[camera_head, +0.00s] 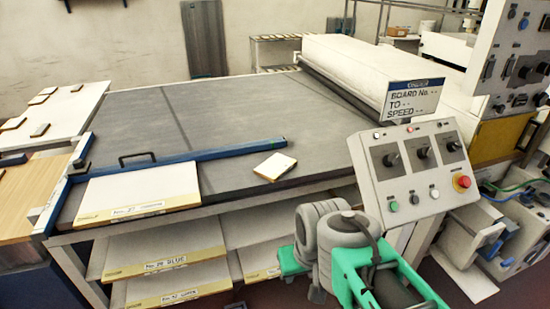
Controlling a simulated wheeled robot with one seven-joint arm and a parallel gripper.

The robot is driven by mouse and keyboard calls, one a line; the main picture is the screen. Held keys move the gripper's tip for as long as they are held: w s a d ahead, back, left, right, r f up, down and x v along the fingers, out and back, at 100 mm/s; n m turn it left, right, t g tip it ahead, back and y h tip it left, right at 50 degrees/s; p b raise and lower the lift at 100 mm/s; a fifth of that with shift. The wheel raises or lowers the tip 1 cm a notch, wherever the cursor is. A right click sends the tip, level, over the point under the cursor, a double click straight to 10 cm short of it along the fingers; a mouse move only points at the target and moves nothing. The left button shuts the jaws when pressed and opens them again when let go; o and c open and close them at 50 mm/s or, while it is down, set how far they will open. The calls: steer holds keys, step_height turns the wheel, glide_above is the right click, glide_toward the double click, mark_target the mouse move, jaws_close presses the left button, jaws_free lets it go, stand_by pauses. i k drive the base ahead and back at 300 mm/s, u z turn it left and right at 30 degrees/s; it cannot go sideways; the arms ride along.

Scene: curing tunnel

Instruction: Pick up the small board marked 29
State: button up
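A small pale board (275,166) lies flat and tilted on the grey belt, right of the blue bar's middle. No number on it can be read. A larger board (165,276) on the upper shelf under the belt has a front label that seems to read "No. 29 BLUE". A large board (140,190) lies on the belt's left front corner; its label seems to read 27. Grey and green links of my arm stand at the lower middle. My gripper cannot be made out.
A control box (412,185) with knobs and a red button stands right of the belt (230,115), under a sign (411,97). A blue bar (215,153) with a black handle crosses the belt. More boards fill the shelves; small pieces lie on the left table (62,108).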

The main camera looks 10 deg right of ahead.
mark_target(276, 167)
steer(key=u, duration=0.7)
steer(key=i, duration=0.85)
steer(key=u, duration=0.95)
